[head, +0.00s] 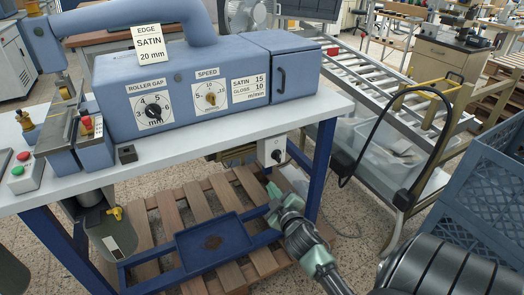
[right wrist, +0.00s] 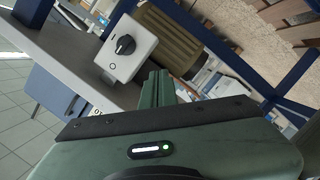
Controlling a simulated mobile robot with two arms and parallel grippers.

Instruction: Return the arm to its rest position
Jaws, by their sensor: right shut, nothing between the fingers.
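My right arm comes in from the lower right in the head view. Its green gripper (head: 273,190) is in front of the blue machine bench, below the tabletop (head: 203,147) and above the pallet. The gripper is shut and empty. In the right wrist view the closed fingers (right wrist: 157,86) point toward the grey switch box (right wrist: 127,47) with a black rotary knob, apart from the fingers as far as I can tell. The same switch box (head: 271,151) hangs under the bench's right end in the head view. My left gripper is not in view.
The blue machine (head: 205,60) with dials stands on the bench. A blue bench leg (head: 321,165) is just right of the gripper. A wooden pallet (head: 187,204) and blue tray (head: 216,242) lie below. A roller conveyor (head: 385,80) and blue crate (head: 485,190) stand right.

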